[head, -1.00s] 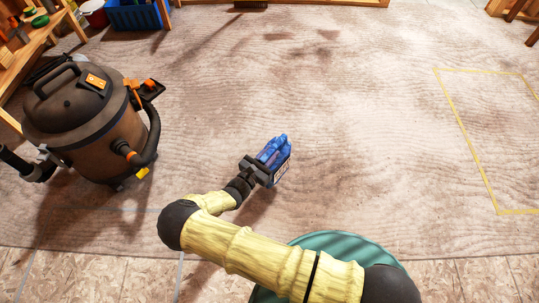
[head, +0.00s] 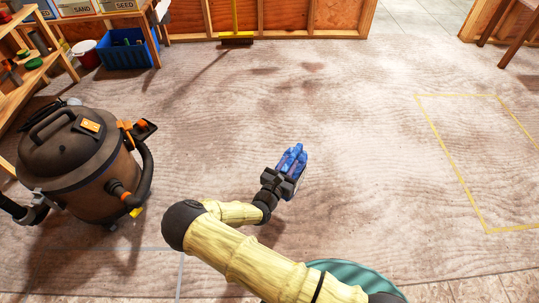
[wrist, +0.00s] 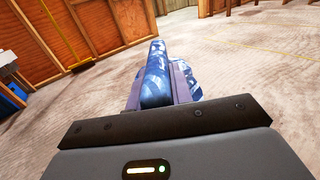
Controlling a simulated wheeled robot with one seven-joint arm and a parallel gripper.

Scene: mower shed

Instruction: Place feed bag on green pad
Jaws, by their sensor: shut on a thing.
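The feed bag (head: 292,160) is a small blue, patterned bundle in the middle of the head view. My gripper (head: 283,180) is shut on it and holds it out ahead of me over the carpet. In the wrist view the bag (wrist: 156,75) stands up between the fingers, with a blue-and-white pattern showing. Its lower part is hidden by the fingers and the gripper body. No green pad can be made out in either view.
A brown shop vacuum (head: 72,150) with a hose stands at the left. A blue crate (head: 128,55) and a shelf (head: 30,60) are at the back left. A yellow broom (head: 236,38) leans at the far wall. A yellow floor outline (head: 455,160) lies at the right. The middle carpet is clear.

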